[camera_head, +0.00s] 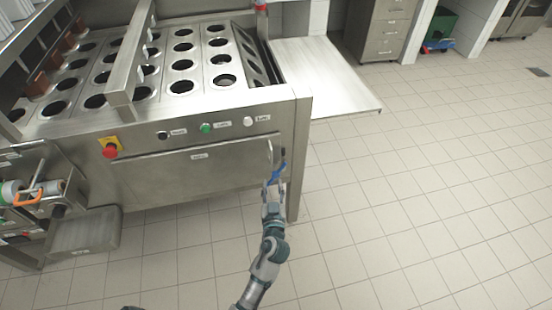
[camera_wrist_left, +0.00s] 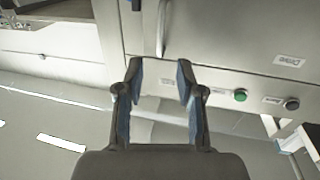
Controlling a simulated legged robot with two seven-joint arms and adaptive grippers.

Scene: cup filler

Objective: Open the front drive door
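The front drive door (camera_head: 190,168) is the wide steel panel on the machine's front, with a small label, and it looks closed. Its upright bar handle (camera_head: 269,152) is near the door's right end. My left gripper (camera_head: 277,163) is at the handle, just right of it in the head view. In the left wrist view the scene is upside down; the gripper (camera_wrist_left: 160,78) is open and its two fingers are apart. The handle (camera_wrist_left: 160,28) lies ahead, in line with the gap between them, and no contact shows. The labelled door (camera_wrist_left: 240,45) also shows there. My right gripper is not seen.
Above the door are a red emergency knob (camera_head: 110,151), a green button (camera_head: 206,128) and other buttons. A steel side plate (camera_head: 320,75) extends right of the machine. A steel box (camera_head: 85,233) juts out at lower left. The tiled floor in front and right is clear.

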